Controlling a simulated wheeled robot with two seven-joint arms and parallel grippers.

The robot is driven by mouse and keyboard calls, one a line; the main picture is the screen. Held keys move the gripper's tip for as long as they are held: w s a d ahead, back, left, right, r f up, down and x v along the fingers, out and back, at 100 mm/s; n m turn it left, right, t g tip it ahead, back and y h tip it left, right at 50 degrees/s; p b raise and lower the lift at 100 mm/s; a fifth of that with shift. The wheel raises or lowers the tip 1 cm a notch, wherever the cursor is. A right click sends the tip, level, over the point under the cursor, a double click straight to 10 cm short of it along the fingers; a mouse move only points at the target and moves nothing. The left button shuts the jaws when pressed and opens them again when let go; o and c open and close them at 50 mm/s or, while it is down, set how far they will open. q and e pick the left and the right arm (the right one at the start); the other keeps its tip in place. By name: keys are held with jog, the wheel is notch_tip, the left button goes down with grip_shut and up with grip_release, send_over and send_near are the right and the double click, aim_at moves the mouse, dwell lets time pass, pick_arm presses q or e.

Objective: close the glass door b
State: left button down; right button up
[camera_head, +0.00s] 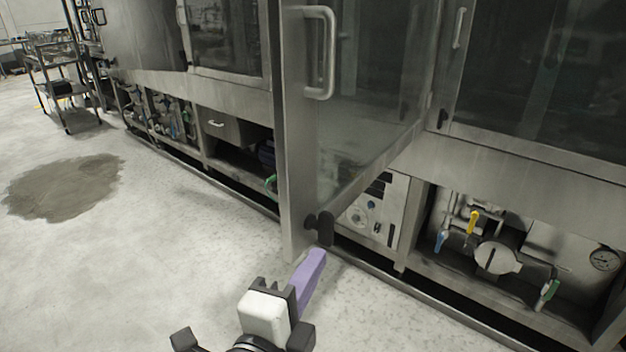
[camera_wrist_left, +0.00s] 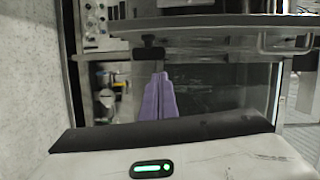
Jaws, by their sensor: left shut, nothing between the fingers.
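The glass door b (camera_head: 365,110) stands open, swung out from the washer toward me. It has a steel frame and a curved steel handle (camera_head: 320,55) on its free edge. A black latch knob (camera_head: 325,228) sits at its lower free corner. In the left wrist view the door's glass pane (camera_wrist_left: 215,85) and handle (camera_wrist_left: 285,44) show behind the fingers. My left gripper (camera_head: 318,255) has purple fingers, shut and empty, just below the knob in the picture. The fingers also show shut in the left wrist view (camera_wrist_left: 158,75). I cannot tell whether they touch the door. My right gripper is not in view.
Another closed glass door (camera_head: 540,75) is at the right. Below are open bays with valves and a pressure gauge (camera_head: 604,259). A metal cart (camera_head: 62,80) stands far left. The pale floor at left is free, with a dark stain (camera_head: 65,185).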

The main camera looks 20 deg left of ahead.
pick_arm(q)
notch_tip(320, 180, up, 3)
jog(key=p, duration=0.2)
send_near(310, 201)
jog(key=w+d+r, duration=0.2)
jog(key=w+d, duration=0.4)
jog(key=a, duration=0.3)
jog(key=shift+w+a+m+t, duration=0.15)
jog(key=shift+a+m+t, duration=0.25)
jog(key=shift+w+a+f, duration=0.1)
jog(key=shift+w+a, duration=0.05)
jog(key=shift+a, duration=0.15)
